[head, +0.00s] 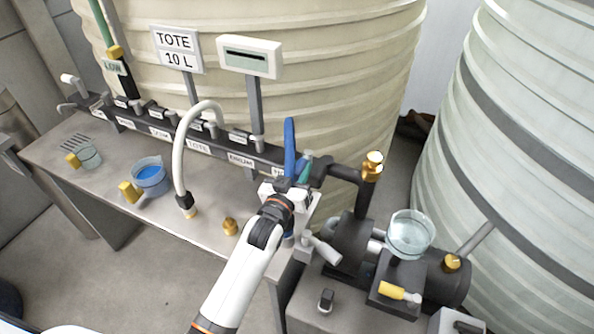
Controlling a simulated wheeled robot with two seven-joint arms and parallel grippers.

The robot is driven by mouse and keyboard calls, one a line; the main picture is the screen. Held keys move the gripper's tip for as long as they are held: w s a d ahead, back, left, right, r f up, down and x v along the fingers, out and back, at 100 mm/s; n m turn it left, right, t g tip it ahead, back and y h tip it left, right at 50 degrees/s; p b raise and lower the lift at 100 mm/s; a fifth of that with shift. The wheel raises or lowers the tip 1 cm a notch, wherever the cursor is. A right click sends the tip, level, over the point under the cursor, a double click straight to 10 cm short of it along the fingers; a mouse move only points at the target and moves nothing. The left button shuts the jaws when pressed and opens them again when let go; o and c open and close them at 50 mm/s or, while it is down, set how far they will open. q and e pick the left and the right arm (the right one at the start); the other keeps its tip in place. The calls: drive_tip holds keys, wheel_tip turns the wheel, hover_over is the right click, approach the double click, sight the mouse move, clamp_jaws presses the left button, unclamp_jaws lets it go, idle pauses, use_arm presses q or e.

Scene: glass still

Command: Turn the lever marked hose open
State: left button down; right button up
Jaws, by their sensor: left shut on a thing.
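A dark manifold (215,150) runs along the back of the bench with several small valves and white labels. One label reads TOTE (198,147); the label nearest my gripper is partly covered and I cannot read it. A blue lever (290,140) stands upright at the manifold's right end. My left gripper (287,187) is at its lower part and is shut on it, as far as the view shows; the fingertips are mostly hidden. A small teal piece (305,170) shows just right of the lever. My right gripper is not in view.
A looped white hose (181,150) rises left of my arm. A blue-filled cup (150,177) and a clear cup (88,157) stand on the bench. A brass fitting (230,226) sits left of my wrist. A dark pump (350,245) with a clear bowl (410,234) is at right.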

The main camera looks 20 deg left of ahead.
use_arm(q)
drive_tip(key=shift+r, duration=0.1)
drive_tip(key=c, duration=1.5)
unclamp_jaws()
drive_tip(key=o, duration=0.3)
drive_tip(key=shift+o, duration=0.4)
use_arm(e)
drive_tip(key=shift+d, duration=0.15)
use_arm(q)
drive_tip(key=shift+s, duration=0.1)
